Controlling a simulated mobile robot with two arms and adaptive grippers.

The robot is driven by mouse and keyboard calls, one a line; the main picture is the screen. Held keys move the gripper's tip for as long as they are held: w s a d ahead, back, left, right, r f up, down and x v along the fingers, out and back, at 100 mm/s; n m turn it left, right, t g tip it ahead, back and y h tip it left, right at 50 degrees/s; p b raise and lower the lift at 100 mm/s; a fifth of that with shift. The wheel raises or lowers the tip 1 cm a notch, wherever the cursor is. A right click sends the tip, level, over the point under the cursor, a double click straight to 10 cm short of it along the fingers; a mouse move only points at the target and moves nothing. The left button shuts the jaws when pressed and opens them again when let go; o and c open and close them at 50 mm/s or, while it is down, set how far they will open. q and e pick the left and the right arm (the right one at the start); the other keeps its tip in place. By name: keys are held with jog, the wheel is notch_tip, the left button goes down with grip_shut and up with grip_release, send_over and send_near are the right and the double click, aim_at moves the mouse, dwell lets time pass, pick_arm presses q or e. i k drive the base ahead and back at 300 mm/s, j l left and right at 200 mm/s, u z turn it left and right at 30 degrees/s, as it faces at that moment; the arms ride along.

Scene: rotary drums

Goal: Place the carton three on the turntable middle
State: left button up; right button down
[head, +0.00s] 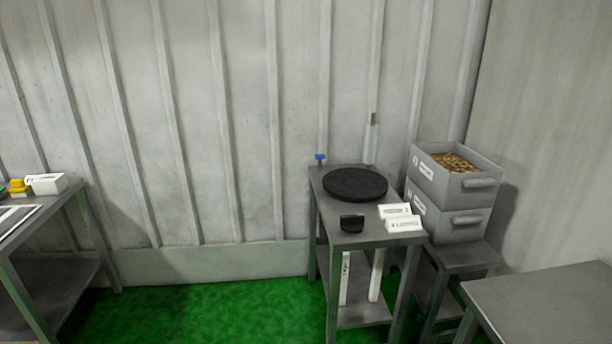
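A round black turntable (355,184) lies flat on a small grey metal table (375,238) right of the middle, and its top is bare. Two white labelled boxes or cards (395,210) and (404,224) stand at that table's right front edge; I cannot read which is carton three. Another white carton (47,184) lies on the table at the far left. Neither of my grippers shows in the head view.
A small black object (352,223) sits at the small table's front. Two stacked grey crates (450,215), the upper filled with brown pieces, stand on a low stool (462,256) to the right. A grey table (555,305) fills the lower right. Green floor (200,312) is clear between tables.

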aim_at(354, 181)
jog(key=i+j+u, duration=0.2)
jog(key=i+u, duration=0.2)
jog(key=i, duration=0.3)
jog(key=i+u, duration=0.35)
jog(key=i, duration=0.35)
jog(key=i+j+z, duration=0.2)
jog(key=i, duration=0.3)
jog(key=i+z, duration=0.25)
jog(key=i, duration=0.25)
